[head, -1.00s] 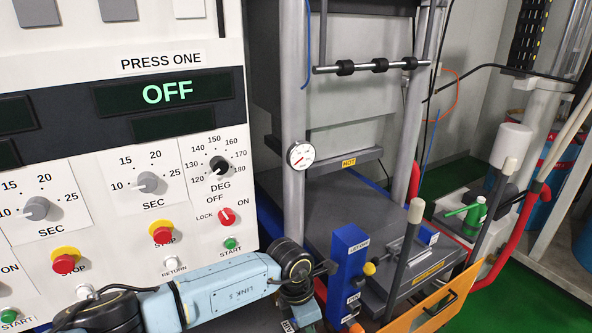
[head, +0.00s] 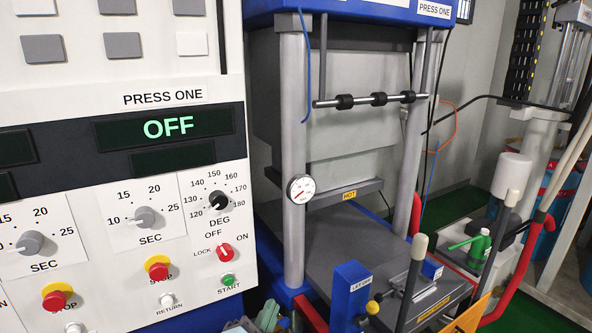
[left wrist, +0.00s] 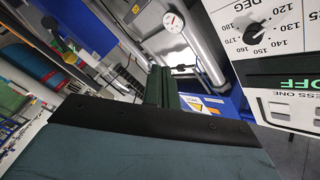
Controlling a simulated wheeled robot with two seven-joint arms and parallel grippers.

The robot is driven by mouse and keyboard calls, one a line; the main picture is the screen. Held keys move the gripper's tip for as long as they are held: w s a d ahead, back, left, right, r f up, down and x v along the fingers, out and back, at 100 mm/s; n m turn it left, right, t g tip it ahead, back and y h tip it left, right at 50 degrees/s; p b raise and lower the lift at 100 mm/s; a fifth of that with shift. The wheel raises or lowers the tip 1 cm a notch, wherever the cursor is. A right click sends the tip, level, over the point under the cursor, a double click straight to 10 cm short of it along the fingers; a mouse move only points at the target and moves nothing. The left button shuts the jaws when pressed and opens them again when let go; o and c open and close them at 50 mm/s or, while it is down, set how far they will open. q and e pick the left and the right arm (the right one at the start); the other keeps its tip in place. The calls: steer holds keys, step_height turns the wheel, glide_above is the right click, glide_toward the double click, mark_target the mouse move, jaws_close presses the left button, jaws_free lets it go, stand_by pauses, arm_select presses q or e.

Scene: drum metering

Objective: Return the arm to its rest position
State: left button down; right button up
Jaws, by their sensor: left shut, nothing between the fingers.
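My left arm shows only as a small light-blue and dark piece at the bottom edge of the head view, below the green START button (head: 228,281). Most of the arm is out of that picture. My left gripper (left wrist: 161,78) shows in the left wrist view as two dark green fingers close together, shut and empty. It appears in front of the press, with the control panel (left wrist: 280,45) to the right. My right gripper is in neither view.
The PRESS ONE panel (head: 120,225) reads OFF and fills the left side. The press (head: 340,235) has a gauge (head: 299,189), a HOT label and a blue block (head: 349,290) in front. A red bent pipe (head: 519,265) and a green bottle (head: 479,246) are at right.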

arm_select(q)
steer(key=s+a+f+n+g+y, duration=0.55)
steer(key=s+a+f+n, duration=0.25)
steer(key=s+a+f, duration=0.3)
steer(key=s+a+f+n+g+h, duration=0.1)
steer(key=s+a+f+n+g, duration=0.2)
steer(key=s, duration=0.4)
steer(key=s+a+f+g, duration=0.1)
steer(key=s+a+g, duration=0.2)
steer(key=s+g, duration=0.35)
steer(key=s+f+b, duration=0.3)
steer(key=f+b, duration=0.6)
steer(key=f, duration=2.5)
steer(key=s+a+f+g+b, duration=0.1)
steer(key=s+a+f+b, duration=0.2)
steer(key=s+f+b, duration=0.4)
steer(key=s+f, duration=0.4)
steer(key=f, duration=0.3)
steer(key=s+f, duration=0.5)
steer(key=f, duration=0.3)
steer(key=shift+s+b, duration=0.25)
steer(key=shift+b, duration=0.05)
